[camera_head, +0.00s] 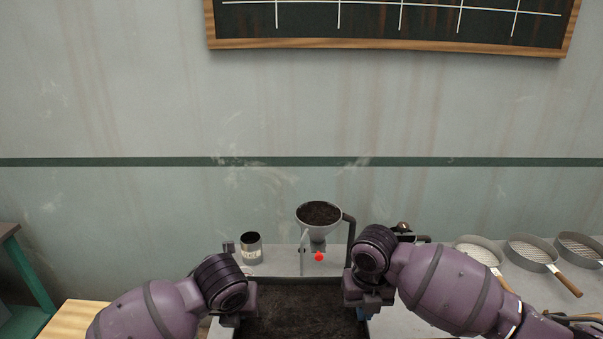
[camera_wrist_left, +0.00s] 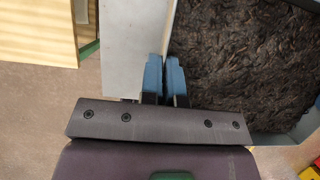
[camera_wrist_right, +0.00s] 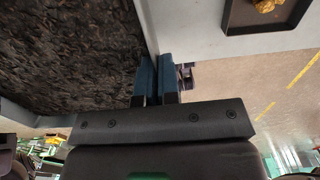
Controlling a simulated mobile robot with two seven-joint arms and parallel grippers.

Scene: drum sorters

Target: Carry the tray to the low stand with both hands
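The tray (camera_head: 300,282), filled with dark soil-like material, is at the bottom centre of the head view, with its near part cut off. Its thin grey wall also shows in the left wrist view (camera_wrist_left: 171,22) and the right wrist view (camera_wrist_right: 149,30). My left gripper (camera_wrist_left: 164,60) has its blue fingers close together on either side of the tray's left wall. My right gripper (camera_wrist_right: 158,60) is closed on the opposite wall in the same way. A light wooden top (camera_head: 72,320), possibly the low stand, is at the lower left.
A grey worktop (camera_head: 385,322) holds a funnel (camera_head: 319,222) of dark material, a metal can (camera_head: 251,248) and several round sieves (camera_head: 531,252) at the right. A green-framed table (camera_head: 32,270) stands at the far left. Floor shows left of the tray.

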